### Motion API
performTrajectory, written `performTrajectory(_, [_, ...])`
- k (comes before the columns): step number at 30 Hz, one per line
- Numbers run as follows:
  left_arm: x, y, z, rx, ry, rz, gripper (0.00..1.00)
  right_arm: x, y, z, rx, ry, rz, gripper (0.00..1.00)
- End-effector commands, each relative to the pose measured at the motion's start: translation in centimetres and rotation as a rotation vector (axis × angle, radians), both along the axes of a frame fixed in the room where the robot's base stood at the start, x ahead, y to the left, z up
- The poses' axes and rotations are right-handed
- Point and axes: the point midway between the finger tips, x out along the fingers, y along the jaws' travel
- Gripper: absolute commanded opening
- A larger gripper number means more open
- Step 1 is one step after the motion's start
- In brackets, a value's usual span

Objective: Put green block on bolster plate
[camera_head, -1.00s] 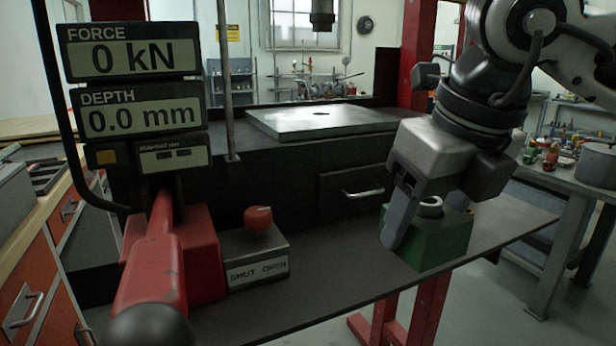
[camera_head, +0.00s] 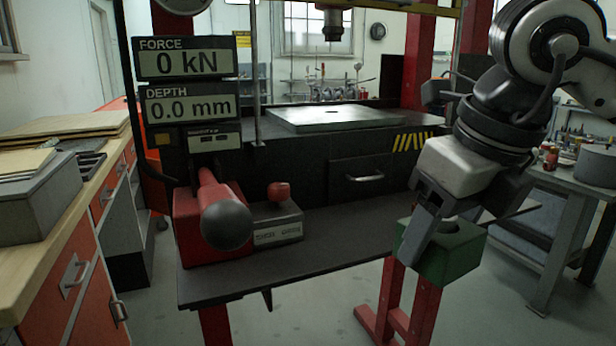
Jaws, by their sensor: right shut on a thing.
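The green block (camera_head: 452,257) hangs at the right, in front of the dark shelf's right end. My right gripper (camera_head: 425,243) is shut on it, with a grey finger down its near left side. A round grey opening shows in the block's top; the far finger is mostly hidden. My left gripper is not in view.
A red lever with a black knob (camera_head: 227,225) sticks out toward me. Beside it is a small grey valve box with a red knob (camera_head: 278,192). The press ram (camera_head: 333,24) hangs above the plate. A grey side table (camera_head: 560,185) stands at right, a wooden bench at left.

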Motion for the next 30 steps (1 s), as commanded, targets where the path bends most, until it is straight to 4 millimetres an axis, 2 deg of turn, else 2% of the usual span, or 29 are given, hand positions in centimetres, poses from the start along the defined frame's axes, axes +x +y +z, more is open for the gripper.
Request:
performTrajectory(11, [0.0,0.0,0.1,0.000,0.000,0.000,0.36,0.6,-0.7,-2.0,0.006,-0.004,0.323,0.00])
performTrajectory(17, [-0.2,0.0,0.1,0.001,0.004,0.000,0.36,1.0,-1.3,-4.2,0.009,-0.003,0.648,0.00])
performTrajectory(30, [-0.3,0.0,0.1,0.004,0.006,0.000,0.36,1.2,-2.8,-9.8,0.011,-0.003,1.471,0.00])
